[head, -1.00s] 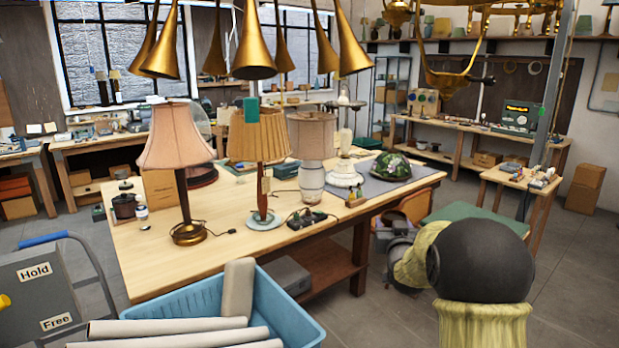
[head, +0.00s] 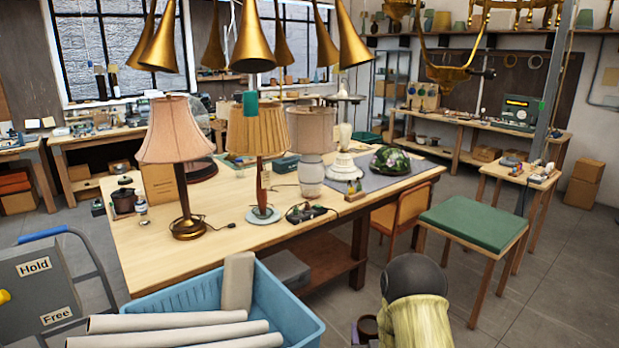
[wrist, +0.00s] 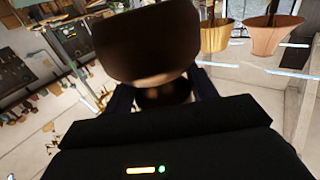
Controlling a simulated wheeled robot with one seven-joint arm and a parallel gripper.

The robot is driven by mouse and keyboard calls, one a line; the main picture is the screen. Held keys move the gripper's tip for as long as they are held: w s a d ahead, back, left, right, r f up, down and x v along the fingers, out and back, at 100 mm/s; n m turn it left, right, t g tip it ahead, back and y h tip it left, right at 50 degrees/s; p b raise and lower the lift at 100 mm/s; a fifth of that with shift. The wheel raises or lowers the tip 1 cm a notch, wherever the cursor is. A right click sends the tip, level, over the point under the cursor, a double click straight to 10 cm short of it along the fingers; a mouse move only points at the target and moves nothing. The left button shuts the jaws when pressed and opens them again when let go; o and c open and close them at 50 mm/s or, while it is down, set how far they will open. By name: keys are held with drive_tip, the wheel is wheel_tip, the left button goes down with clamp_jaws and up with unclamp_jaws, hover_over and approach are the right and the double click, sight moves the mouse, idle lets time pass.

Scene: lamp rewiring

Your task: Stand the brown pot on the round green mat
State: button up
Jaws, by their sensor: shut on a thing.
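A brown pot (head: 367,325) shows low in the head view, beside my arm and in front of the worktable. In the wrist view the brown pot (wrist: 150,45) fills the upper middle, close to the camera. My gripper (wrist: 160,88) is shut on it; its fingers are dark and partly hidden by the pot. The pot is held in the air, away from the table. I cannot make out a round green mat for certain in either view.
The wooden worktable (head: 150,255) holds lamps, a dark pot (head: 123,201) and a green glass shade (head: 392,160). A blue bin (head: 300,318) with rolls stands in front. A green-topped stool (head: 475,222) and a chair (head: 405,212) stand at the right. Brass horns hang above.

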drive_tip(key=shift+s+r, duration=0.1)
drive_tip(key=shift+a+f, duration=0.15)
drive_tip(key=shift+f, duration=0.05)
wheel_tip(320, 180, down, 14)
drive_tip(key=shift+s+f, duration=0.2)
drive_tip(key=shift+s, duration=0.05)
